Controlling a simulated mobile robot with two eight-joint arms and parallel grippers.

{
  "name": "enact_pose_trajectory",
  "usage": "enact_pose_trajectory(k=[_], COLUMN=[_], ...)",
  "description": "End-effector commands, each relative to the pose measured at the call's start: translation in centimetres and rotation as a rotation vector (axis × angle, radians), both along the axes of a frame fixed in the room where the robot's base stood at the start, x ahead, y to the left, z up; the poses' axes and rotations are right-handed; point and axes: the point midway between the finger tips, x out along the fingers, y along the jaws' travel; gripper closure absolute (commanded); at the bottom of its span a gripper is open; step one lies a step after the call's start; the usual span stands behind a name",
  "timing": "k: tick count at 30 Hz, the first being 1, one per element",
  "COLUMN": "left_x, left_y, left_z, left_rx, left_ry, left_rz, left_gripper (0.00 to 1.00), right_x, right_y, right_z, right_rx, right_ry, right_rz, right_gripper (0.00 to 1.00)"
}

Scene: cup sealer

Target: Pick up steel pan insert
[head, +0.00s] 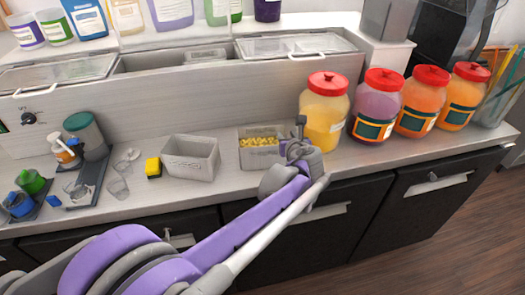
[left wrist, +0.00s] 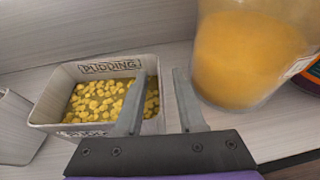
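A grey rectangular pan insert (head: 262,157) stands on the counter in the head view, holding yellow pieces. In the left wrist view the same pan (left wrist: 50,104) has a "PUDDING" label and its yellow contents show. My left gripper (head: 299,128) is at the pan's right end in the head view. In the left wrist view the left gripper (left wrist: 160,85) is open and empty. Its left finger overlaps the pan's right wall and its right finger is outside it; contact cannot be told. My right gripper is not in view.
A second grey bin (head: 190,158) stands to the left, beside a yellow sponge (head: 153,167). A jar of orange-yellow content (head: 325,117) stands close right of the gripper, followed by several red-lidded jars. Lidded wells (head: 295,44) line the raised back counter.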

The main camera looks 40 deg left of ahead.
Motion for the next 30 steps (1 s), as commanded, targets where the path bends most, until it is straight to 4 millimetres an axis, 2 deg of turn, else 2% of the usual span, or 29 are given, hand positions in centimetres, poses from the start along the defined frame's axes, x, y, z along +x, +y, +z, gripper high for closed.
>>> enact_pose_trajectory(k=[9,15,16,30], left_x=[0.41,0.40,0.40,0.40], left_y=[0.40,0.39,0.39,0.38], left_z=[-0.28,-0.27,-0.27,-0.26], left_rx=[-0.001,-0.001,-0.001,-0.001], left_ry=[-0.001,-0.001,-0.001,-0.001], left_rz=[-0.001,-0.001,-0.001,-0.001], left_gripper=[0.61,0.97,1.00,1.00], right_x=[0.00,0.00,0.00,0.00], right_y=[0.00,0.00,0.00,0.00], right_z=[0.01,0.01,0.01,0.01], right_rx=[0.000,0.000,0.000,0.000], right_ry=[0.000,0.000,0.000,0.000], right_rz=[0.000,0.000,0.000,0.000], right_gripper=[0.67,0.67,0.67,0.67])
